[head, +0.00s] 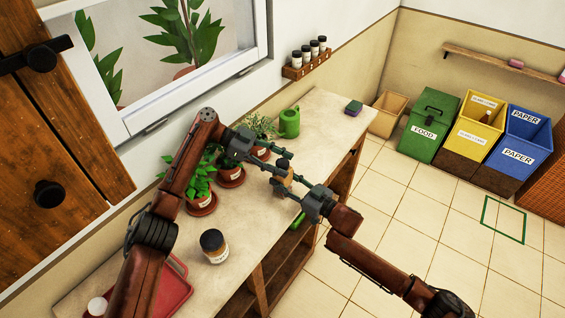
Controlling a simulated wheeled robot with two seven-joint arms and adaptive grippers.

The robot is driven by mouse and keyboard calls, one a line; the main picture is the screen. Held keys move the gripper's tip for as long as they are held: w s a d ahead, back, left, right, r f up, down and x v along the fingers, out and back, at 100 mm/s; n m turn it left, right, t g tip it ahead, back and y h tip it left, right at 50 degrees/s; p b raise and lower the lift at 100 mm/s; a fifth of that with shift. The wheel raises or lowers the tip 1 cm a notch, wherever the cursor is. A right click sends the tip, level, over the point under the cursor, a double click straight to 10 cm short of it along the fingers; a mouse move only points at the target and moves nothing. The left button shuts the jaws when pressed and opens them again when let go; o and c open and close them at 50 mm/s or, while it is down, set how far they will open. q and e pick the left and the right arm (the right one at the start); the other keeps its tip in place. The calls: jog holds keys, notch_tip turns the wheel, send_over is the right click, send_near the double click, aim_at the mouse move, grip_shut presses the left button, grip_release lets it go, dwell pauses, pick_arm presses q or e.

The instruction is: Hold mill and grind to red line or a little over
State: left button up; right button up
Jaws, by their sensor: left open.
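The mill (284,181) is small, with a light wooden body and a dark top, and it is between my two grippers near the counter's right edge. My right gripper (286,184) comes from the right, with its fingers on either side of the mill's body, seemingly closed on it. My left gripper (277,158) comes from the upper left and is open, with its fingers close to the mill's dark top. Whether they touch the top is unclear. A jar (213,249) with a dark lid and pale label stands on the counter nearer me. I can make out no red line.
A rack of small jars (306,67) hangs on the wall. Bins (434,124) stand on the floor beyond.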

aim_at(282, 160)
pick_arm(q)
notch_tip(282, 160, up, 10)
jog(key=shift+r, duration=0.1)
dwell(0.6)
